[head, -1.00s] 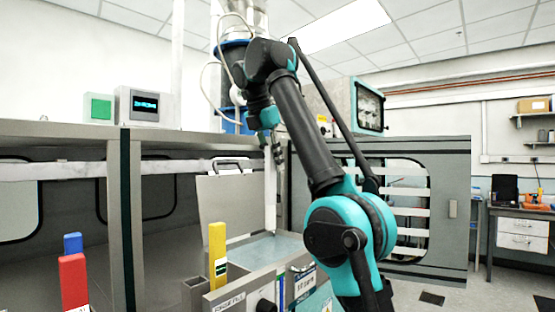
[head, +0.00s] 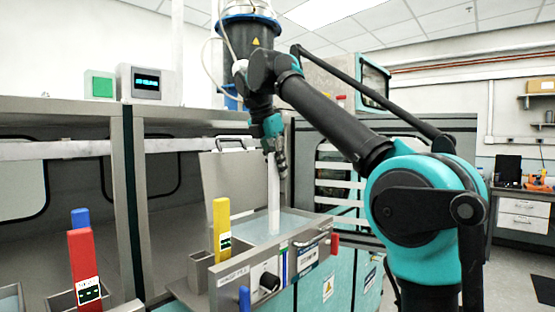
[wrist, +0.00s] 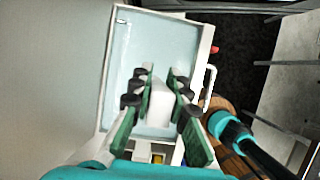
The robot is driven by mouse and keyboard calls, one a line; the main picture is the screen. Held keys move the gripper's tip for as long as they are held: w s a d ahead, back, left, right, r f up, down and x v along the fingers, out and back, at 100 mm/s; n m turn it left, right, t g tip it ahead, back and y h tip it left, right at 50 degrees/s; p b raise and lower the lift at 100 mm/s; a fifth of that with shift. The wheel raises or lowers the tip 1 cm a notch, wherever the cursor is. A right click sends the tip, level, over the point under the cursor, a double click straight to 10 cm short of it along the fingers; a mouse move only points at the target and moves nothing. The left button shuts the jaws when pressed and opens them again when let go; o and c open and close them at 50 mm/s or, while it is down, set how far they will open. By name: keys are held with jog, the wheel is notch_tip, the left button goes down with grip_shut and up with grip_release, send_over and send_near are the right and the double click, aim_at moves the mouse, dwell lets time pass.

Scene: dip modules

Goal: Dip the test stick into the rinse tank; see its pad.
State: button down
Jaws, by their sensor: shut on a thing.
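My gripper (head: 275,165) is shut on a white test stick (head: 274,205), which hangs upright over the rinse tank (head: 312,228). In the wrist view, the green fingers of my gripper (wrist: 157,98) close on the pale stick (wrist: 159,104) above the tank's light blue liquid (wrist: 165,45). In the head view, the stick's lower end meets the liquid surface (head: 250,222) in the picture; I cannot tell how deep it is. The stick's pad does not show in either view.
A yellow block (head: 221,225) stands in a holder at the tank's left. A red block (head: 84,262) and a blue one (head: 79,217) stand at lower left. A raised grey lid (head: 228,180) is behind the tank. A display box (head: 146,84) sits on the shelf.

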aim_at(277, 188)
jog(key=shift+f, duration=3.1)
jog(key=shift+r, duration=0.1)
